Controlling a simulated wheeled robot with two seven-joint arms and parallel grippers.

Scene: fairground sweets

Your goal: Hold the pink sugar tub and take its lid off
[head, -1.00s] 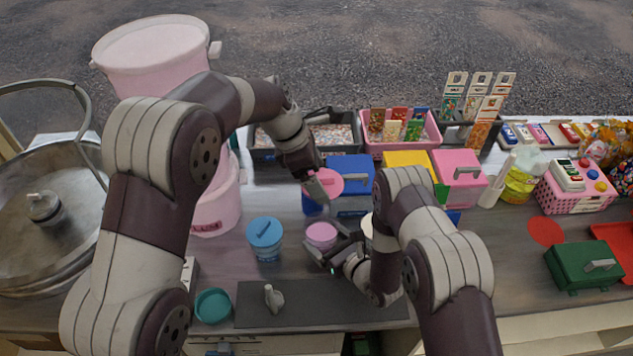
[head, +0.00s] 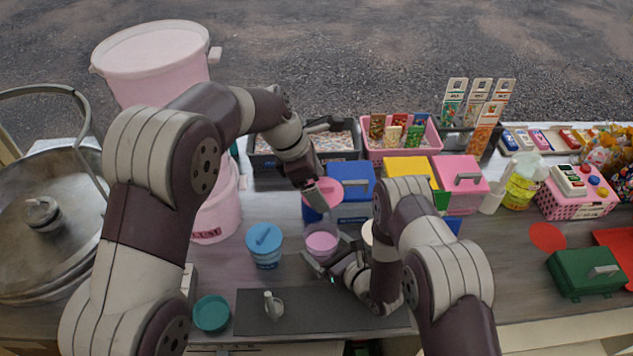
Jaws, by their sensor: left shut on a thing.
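The pink sugar tub (head: 322,243) stands on the counter with its top uncovered and pink sugar showing inside. My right gripper (head: 326,250) has its fingers spread at the tub's near left and right sides; I cannot tell whether they press on it. My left gripper (head: 322,194) is shut on a round pink lid (head: 330,188). It holds the lid tilted, up and behind the tub, in front of the blue box. Part of the lid is hidden by the gripper's fingers.
A tub with a blue lid (head: 264,240) stands left of the pink tub. A dark mat (head: 330,312) with a small white-handled object and a teal dish (head: 212,310) lie in front. Behind are a blue box (head: 352,178), a yellow box (head: 408,170) and a pink box (head: 462,180).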

